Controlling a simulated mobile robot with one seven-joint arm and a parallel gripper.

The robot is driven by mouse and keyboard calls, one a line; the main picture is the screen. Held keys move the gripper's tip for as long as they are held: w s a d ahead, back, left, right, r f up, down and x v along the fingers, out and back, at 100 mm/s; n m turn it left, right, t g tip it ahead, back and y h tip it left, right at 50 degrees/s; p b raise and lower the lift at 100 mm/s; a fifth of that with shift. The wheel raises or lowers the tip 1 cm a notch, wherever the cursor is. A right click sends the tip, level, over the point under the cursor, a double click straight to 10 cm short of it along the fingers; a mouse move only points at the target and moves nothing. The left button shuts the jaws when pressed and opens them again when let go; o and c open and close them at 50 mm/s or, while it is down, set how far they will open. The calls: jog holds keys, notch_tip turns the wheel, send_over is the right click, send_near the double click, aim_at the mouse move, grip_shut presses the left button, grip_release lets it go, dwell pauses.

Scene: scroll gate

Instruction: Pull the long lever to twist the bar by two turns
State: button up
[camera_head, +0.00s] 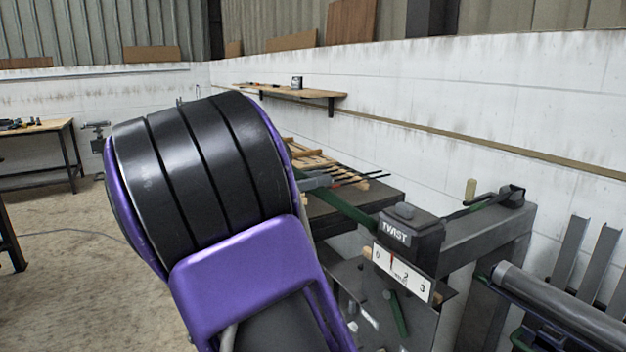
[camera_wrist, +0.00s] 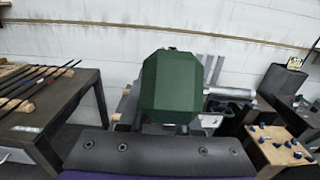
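The machine's dark box marked TWIST (camera_head: 408,238) sits right of centre in the head view. The long green lever (camera_head: 348,211) runs from it up and left, until my purple and black arm hides its far part.
A white plate with numbers (camera_head: 402,274) hangs below the box. A dark bench with rods and wood (camera_head: 365,197) is behind, also at left in the wrist view (camera_wrist: 60,108). Floor (camera_head: 60,270) is open at the left.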

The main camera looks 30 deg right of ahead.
grip_shut()
dwell(1.1)
